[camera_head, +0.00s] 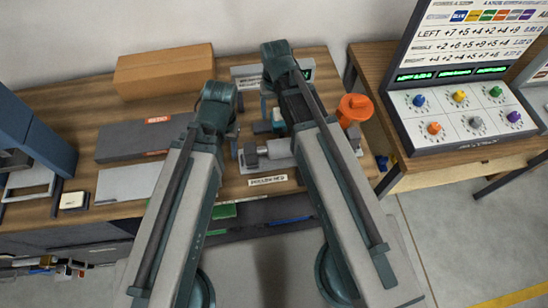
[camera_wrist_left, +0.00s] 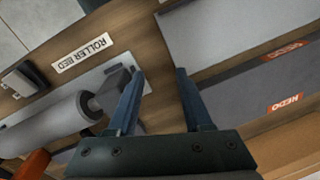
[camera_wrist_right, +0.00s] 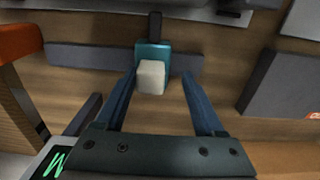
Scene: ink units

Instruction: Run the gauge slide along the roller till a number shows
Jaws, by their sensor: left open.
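The gauge slide, a teal block (camera_wrist_right: 153,52) with a pale cube-shaped knob (camera_wrist_right: 151,76), sits on a long grey bar (camera_wrist_right: 85,55) in the right wrist view. My right gripper (camera_wrist_right: 160,95) is open, its fingers apart on either side of the knob's line, with nothing between them. The grey roller (camera_wrist_left: 50,128) lies on its bed beside the "ROLLER BED" label (camera_wrist_left: 82,56); it also shows in the head view (camera_head: 270,158), partly behind my right arm. My left gripper (camera_wrist_left: 158,82) is open and empty, one finger close to the roller's end support.
A small display with green characters (camera_wrist_right: 57,164) stands near my right gripper. An orange object (camera_head: 354,108) is at the right. A cardboard-brown box (camera_head: 165,70) and grey cases (camera_head: 140,138) lie left. A board with coloured knobs (camera_head: 465,115) stands on the right-hand table.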

